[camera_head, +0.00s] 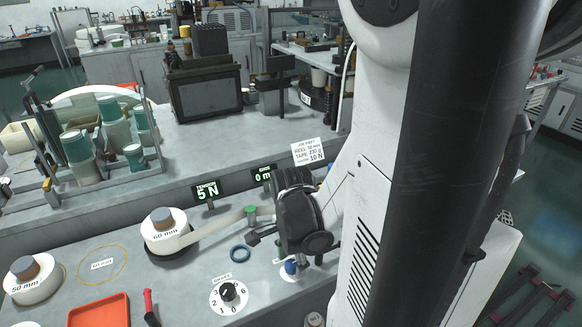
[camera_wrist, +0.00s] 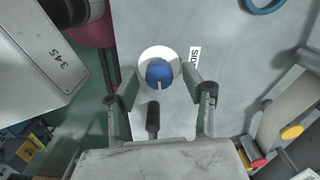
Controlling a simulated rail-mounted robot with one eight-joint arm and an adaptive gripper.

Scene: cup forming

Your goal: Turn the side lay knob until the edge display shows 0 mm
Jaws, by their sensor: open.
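The side lay knob is a blue knob with a pale pointer mark on a white round base; it shows in the wrist view (camera_wrist: 158,72) and, partly covered, in the head view (camera_head: 290,267). My gripper (camera_wrist: 160,78) is open, its two fingers on either side of the knob in the wrist view. I cannot tell whether they touch it. In the head view my gripper (camera_head: 292,250) hangs over the knob. The label (camera_wrist: 194,63) beside the knob reads "SID", the rest unclear.
A tension display (camera_head: 207,190) reads 5 N. A job sheet (camera_head: 308,152) stands behind.

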